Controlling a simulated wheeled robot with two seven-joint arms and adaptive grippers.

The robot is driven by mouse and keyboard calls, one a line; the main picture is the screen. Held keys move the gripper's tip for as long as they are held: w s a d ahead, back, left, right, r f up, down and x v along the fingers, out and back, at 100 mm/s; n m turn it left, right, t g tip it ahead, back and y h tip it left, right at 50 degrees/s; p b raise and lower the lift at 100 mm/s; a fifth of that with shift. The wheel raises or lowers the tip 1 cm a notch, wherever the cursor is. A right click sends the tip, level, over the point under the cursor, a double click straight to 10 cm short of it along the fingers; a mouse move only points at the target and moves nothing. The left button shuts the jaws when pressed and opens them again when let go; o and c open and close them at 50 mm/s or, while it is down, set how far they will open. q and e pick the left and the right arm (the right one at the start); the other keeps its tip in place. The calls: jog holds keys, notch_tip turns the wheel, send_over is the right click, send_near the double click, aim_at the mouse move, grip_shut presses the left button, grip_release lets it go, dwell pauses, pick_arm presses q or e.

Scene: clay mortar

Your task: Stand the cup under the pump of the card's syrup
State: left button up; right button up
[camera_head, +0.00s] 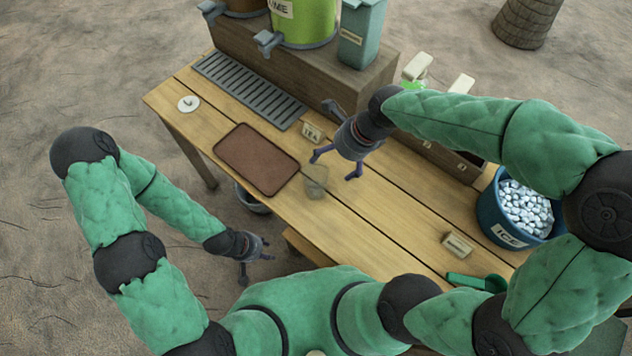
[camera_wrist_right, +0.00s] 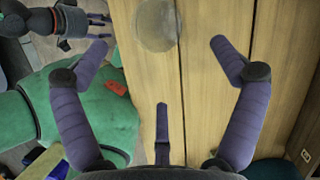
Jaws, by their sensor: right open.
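A clear cup (camera_head: 315,180) stands on the wooden table beside the brown tray; its round outline also shows in the right wrist view (camera_wrist_right: 156,25). My right gripper (camera_head: 333,168) is open and empty close to the cup, with its fingers (camera_wrist_right: 158,44) spread and the cup just beyond their tips. My left gripper (camera_head: 262,255) hangs off the table's front edge, empty, with fingers apart. Pale pump tops (camera_head: 418,66) (camera_head: 462,83) show behind my right arm, which hides most of the bottles.
Dispensers (camera_head: 305,20) and a teal box (camera_head: 358,45) stand on a raised wooden shelf. An ice bucket (camera_head: 490,228) and green scoop (camera_head: 475,282) are right. The front middle table is clear.

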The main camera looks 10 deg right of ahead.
aim_at(326, 166)
jog(key=b+x, duration=0.2)
jog(key=x, duration=0.3)
jog(key=shift+f, duration=0.2)
jog(key=shift+a+b+x, duration=0.2)
jog(key=shift+b+x, duration=0.65)
jog(key=shift+x, duration=0.45)
jog(key=shift+a+b+x, duration=0.15)
jog(key=shift+b+x, duration=0.65)
jog(key=shift+x, duration=0.5)
jog(key=shift+w+r, duration=0.15)
jog(key=shift+r, duration=0.05)
jog(key=c, duration=1.2)
jog(key=shift+r, duration=0.1)
